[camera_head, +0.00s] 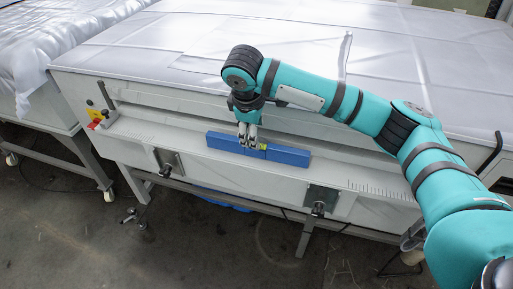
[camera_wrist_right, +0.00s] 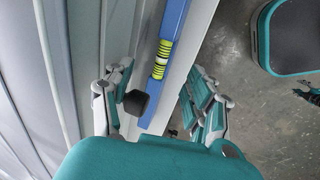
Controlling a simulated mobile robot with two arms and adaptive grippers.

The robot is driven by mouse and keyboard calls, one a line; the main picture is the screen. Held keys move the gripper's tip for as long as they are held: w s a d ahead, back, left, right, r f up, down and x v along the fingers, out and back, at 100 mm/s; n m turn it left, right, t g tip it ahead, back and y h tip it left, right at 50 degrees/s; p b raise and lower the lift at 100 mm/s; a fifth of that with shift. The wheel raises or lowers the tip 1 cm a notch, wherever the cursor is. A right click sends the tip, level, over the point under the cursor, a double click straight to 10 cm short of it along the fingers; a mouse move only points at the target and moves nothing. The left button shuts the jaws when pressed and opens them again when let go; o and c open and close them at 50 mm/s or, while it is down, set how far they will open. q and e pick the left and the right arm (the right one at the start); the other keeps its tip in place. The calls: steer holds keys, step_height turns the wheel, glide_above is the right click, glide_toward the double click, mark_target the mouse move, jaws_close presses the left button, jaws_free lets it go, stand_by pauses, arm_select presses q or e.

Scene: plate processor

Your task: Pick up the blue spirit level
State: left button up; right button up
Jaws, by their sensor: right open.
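The blue spirit level (camera_head: 288,155) is a long blue bar lying along the front ledge of the plate processor in the head view. Its yellow-green vial is near its middle. My right gripper (camera_head: 248,141) is over the level, close to the vial, and hides part of the bar. In the right wrist view the level (camera_wrist_right: 177,22) runs between the two fingers of my right gripper (camera_wrist_right: 160,98), which are apart. I cannot tell whether the fingers touch the level. My left gripper is out of view.
The plate processor (camera_head: 140,65) has a sheet-covered top and a narrow front ledge (camera_head: 350,180). Black knobs and plates (camera_head: 320,203) sit below the ledge. A red and yellow switch (camera_head: 95,115) is at its left end. Another covered table (camera_head: 40,55) stands at the left. Open floor lies in front.

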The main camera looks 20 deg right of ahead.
mark_target(283, 154)
steer(key=x, duration=0.7)
steer(key=shift+s+a+f+p, duration=0.15)
steer(key=shift+a+f+p, duration=0.1)
steer(key=shift+f+p, duration=0.1)
steer(key=shift+r, duration=0.1)
steer(key=shift+c, duration=0.2)
jaws_close()
